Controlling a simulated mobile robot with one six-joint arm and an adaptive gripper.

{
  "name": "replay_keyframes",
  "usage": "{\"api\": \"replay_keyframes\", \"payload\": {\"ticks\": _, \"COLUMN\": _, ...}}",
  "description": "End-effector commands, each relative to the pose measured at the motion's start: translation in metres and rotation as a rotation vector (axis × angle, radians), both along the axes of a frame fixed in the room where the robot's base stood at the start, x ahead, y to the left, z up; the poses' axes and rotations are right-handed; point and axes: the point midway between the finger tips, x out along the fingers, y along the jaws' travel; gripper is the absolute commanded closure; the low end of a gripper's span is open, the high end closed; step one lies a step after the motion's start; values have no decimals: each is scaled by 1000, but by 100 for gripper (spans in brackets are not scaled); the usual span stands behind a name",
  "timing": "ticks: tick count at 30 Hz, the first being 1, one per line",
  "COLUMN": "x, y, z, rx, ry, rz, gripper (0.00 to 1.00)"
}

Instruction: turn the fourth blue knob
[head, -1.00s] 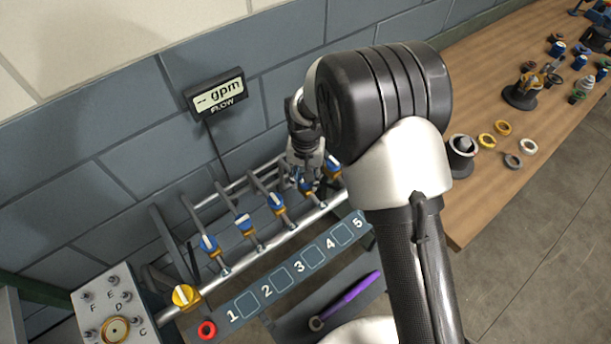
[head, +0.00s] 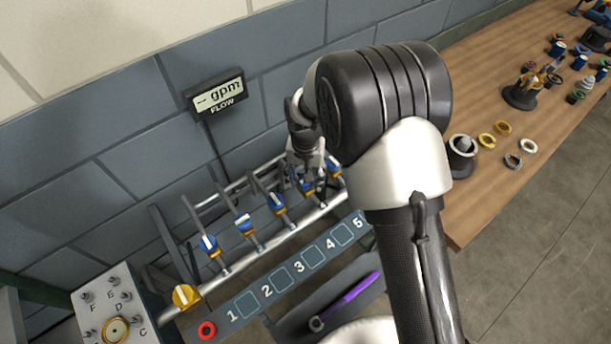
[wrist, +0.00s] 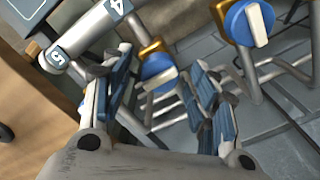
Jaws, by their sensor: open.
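The fourth blue knob (head: 307,187) has a white handle bar and an orange-yellow valve body. It sits on the slanted pipe rack, partly covered by my gripper (head: 305,175) in the head view. In the wrist view this knob (wrist: 158,74) shows between the two open fingers of my gripper (wrist: 165,90), apart from both as far as I can see. Its lower part is hard to make out there. The third blue knob (head: 277,201) stands to the left in the head view and at the upper right in the wrist view (wrist: 251,22).
The fifth knob (head: 333,166) is close on the right. The first (head: 208,244) and second (head: 244,224) knobs are further left. A yellow knob (head: 186,296) stands at the rack's lower left. The flow display (head: 216,94) is on the wall. A wooden bench (head: 500,195) holds small parts.

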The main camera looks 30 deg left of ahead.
Motion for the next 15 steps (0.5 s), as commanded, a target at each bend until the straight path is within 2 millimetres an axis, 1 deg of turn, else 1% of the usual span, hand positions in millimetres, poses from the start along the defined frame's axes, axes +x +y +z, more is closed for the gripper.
{"api": "replay_keyframes", "payload": {"ticks": 2, "x": 0, "y": 0, "z": 3, "rx": 0, "ry": -1, "rz": 0, "gripper": 46}}
{"api": "replay_keyframes", "payload": {"ticks": 5, "x": 1, "y": 1, "z": 12, "rx": 2, "ry": -3, "rz": 0, "gripper": 46}}
{"api": "replay_keyframes", "payload": {"ticks": 8, "x": 1, "y": 1, "z": 30, "rx": 3, "ry": -3, "rz": 0, "gripper": 46}}
{"api": "replay_keyframes", "payload": {"ticks": 15, "x": 1, "y": 1, "z": 82, "rx": 3, "ry": -4, "rz": 0, "gripper": 46}}
